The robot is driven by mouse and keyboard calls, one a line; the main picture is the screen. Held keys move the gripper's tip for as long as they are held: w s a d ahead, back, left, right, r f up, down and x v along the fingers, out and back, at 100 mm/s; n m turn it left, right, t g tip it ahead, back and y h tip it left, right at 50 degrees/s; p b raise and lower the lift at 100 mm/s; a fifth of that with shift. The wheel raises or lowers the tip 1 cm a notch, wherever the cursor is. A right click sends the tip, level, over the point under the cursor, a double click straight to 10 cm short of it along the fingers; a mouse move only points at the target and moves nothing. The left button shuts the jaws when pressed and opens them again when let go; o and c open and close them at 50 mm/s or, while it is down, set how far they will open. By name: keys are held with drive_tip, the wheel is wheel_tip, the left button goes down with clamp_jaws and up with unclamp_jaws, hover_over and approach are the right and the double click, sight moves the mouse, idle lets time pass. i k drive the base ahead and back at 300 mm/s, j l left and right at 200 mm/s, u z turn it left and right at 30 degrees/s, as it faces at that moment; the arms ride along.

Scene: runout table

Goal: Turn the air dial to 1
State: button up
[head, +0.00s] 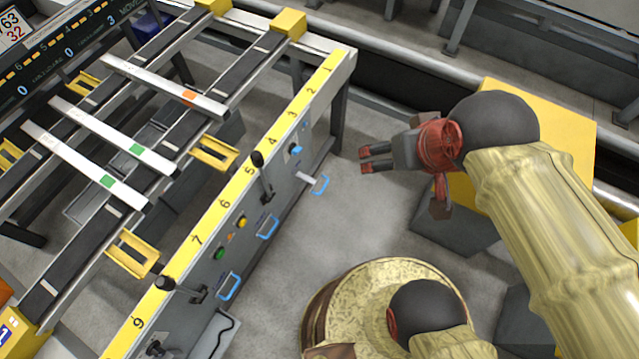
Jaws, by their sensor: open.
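The runout table's grey front panel (285,172) has a small blue knob (296,149), which looks like the air dial. Its markings and the setting it points to are too small to read. My gripper (363,160) is to the right of the knob, clear of the panel. Its two reddish-dark fingers are parted, point left towards the panel and hold nothing. My gripper does not touch the knob.
Black-knobbed levers (258,160), a green button (219,253), a yellow button (242,222) and blue handles (320,184) stick out from the panel. Metal bars (165,85) lie across the table's rails. A yellow-topped block (560,125) stands behind my arm. Floor between gripper and panel is clear.

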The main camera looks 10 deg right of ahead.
sight(294, 149)
drive_tip(key=u, duration=1.5)
drive_tip(key=z, duration=0.95)
drive_tip(key=j+z, duration=0.3)
drive_tip(key=j, duration=0.15)
drive_tip(key=j+z, duration=0.3)
drive_tip(key=j, duration=0.1)
